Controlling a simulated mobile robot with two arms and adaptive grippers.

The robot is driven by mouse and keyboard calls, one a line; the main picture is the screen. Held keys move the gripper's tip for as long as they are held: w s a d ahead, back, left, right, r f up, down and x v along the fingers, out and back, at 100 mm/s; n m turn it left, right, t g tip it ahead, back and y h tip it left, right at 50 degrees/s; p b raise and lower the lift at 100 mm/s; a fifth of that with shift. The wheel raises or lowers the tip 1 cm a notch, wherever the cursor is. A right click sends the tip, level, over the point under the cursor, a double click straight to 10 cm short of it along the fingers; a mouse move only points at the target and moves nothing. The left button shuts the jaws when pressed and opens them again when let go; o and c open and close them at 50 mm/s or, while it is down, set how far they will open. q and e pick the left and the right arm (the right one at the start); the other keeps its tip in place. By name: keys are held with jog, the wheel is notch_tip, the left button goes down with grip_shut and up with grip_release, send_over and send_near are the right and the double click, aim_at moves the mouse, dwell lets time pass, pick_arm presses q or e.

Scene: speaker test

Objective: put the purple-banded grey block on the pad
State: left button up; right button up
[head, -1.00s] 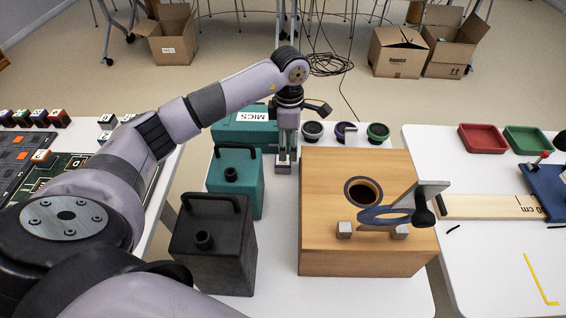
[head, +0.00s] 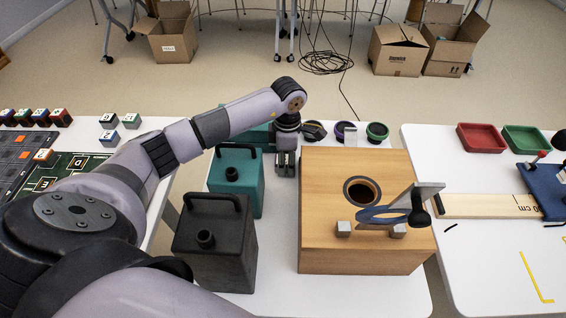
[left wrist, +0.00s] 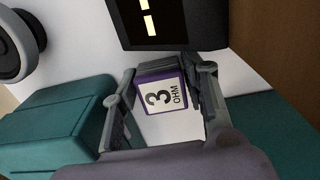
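The purple-banded grey block (left wrist: 162,95), with a white label reading "3 OHM", shows in the left wrist view between the two fingers of my left gripper (left wrist: 168,78). The fingers flank it closely; I cannot tell whether both press on it. The block is not clear there. I cannot make out the pad in either view. My right gripper is not in view.
The wooden box (head: 330,230) with a round hole stands close on the right. A teal can (head: 236,180) and a dark can (head: 215,250) stand left. Speakers (head: 377,132) stand behind. A black box (left wrist: 180,28) with lit marks is just beyond the fingertips.

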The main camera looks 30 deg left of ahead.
pick_arm(q)
jog(key=c, duration=0.8)
jog(key=shift+r, duration=0.1)
jog(key=shift+c, duration=0.2)
